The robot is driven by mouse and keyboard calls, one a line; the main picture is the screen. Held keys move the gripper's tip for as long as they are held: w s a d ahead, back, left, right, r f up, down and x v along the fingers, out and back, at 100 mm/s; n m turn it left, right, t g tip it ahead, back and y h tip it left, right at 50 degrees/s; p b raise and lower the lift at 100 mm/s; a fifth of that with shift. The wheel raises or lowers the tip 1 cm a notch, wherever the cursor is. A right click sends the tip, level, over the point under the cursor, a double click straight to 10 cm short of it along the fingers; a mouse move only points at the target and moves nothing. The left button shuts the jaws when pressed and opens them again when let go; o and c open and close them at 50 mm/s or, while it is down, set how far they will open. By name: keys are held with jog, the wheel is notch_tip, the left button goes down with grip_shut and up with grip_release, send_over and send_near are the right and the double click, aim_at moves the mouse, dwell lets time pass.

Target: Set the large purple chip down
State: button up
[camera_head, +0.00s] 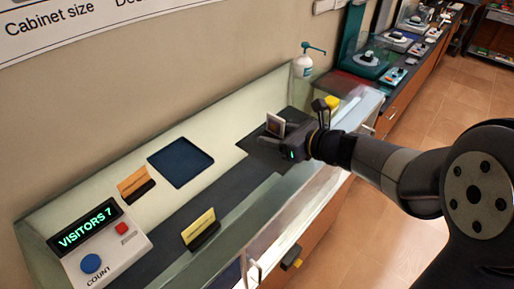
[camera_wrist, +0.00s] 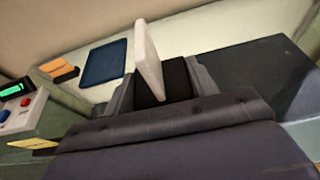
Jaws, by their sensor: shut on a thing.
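My gripper (camera_head: 284,137) is over the right part of the display case and is shut on a thin square piece, the large purple chip (camera_head: 275,124). In the head view it shows a pale rim and a dark face of purplish-brown tint. In the wrist view the chip (camera_wrist: 149,60) stands up on edge between the two fingers of my gripper (camera_wrist: 160,86), with its pale side and edge showing. Its lower part is hidden by the fingers. I cannot tell whether it touches the dark surface below.
A dark blue square pad (camera_head: 181,162) lies on the case floor. Orange (camera_head: 135,185) and yellow (camera_head: 200,229) label stands are nearby. Glass (camera_head: 262,235) edges the front.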

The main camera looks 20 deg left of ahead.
aim_at(275, 165)
notch_tip(275, 165, down, 8)
jog(key=shift+r, duration=0.25)
jog(key=shift+f+b, duration=0.45)
jog(key=shift+b, duration=0.15)
jog(key=shift+f, duration=0.2)
jog(key=o, duration=1.1)
jog(key=shift+r, duration=0.15)
